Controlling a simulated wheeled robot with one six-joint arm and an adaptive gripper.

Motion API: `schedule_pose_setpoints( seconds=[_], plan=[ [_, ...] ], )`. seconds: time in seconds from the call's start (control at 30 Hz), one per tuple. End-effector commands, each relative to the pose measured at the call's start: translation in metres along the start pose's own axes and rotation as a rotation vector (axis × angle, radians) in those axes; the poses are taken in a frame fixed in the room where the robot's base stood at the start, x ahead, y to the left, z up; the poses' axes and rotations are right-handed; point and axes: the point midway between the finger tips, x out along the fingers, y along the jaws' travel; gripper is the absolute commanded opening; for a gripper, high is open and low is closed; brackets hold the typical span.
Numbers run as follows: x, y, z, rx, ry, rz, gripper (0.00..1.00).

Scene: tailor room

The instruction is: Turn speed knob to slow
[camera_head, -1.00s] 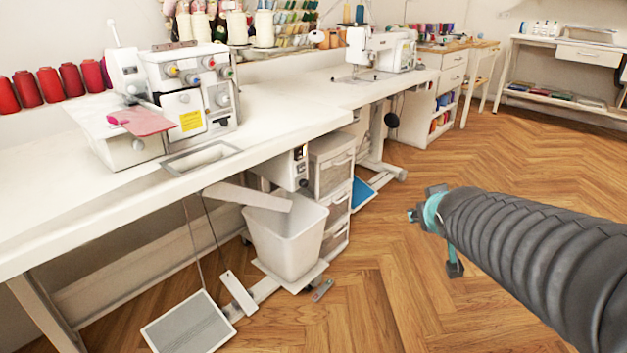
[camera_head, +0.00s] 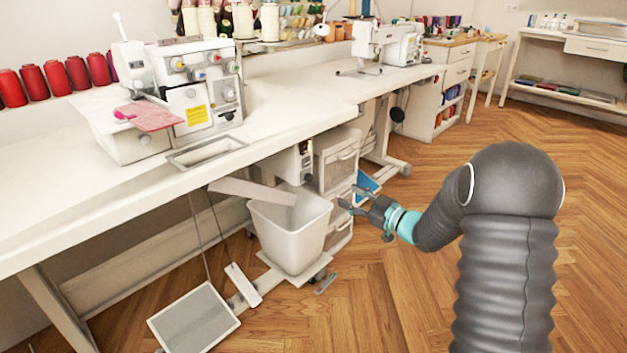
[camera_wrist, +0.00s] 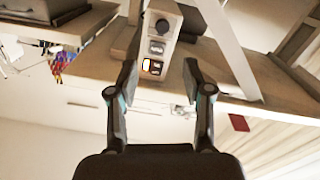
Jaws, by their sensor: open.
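A white control box (camera_head: 302,160) hangs under the table in the head view. It also shows upside down in the wrist view (camera_wrist: 177,24), with a round black knob (camera_wrist: 161,27) and an orange-lit switch below the knob in that picture. The knob's markings are too small to read. My gripper (camera_head: 350,199) is in front of the drawer unit, to the right of and lower than the box. In the wrist view my gripper (camera_wrist: 160,76) has its fingers apart with nothing held. The box shows between and beyond them, and the knob is beyond the fingertips.
A white bin (camera_head: 288,232) stands below the box, left of my gripper. A drawer unit (camera_head: 336,165) is beside the box. The long white table (camera_head: 290,112) overhangs the box and carries two sewing machines. The wooden floor at the right is free.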

Motion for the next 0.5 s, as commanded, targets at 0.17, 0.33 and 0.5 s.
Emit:
schedule_pose_setpoints(
  seconds=[0.17, 0.33, 0.5],
  plan=[
    [0.01, -0.003, 0.002, 0.005, 0.016, -0.018, 0.5],
    [0.035, -0.004, 0.001, 0.005, 0.016, -0.018, 0.5],
    [0.068, -0.005, 0.0, 0.005, 0.016, -0.018, 0.5]
  ],
)
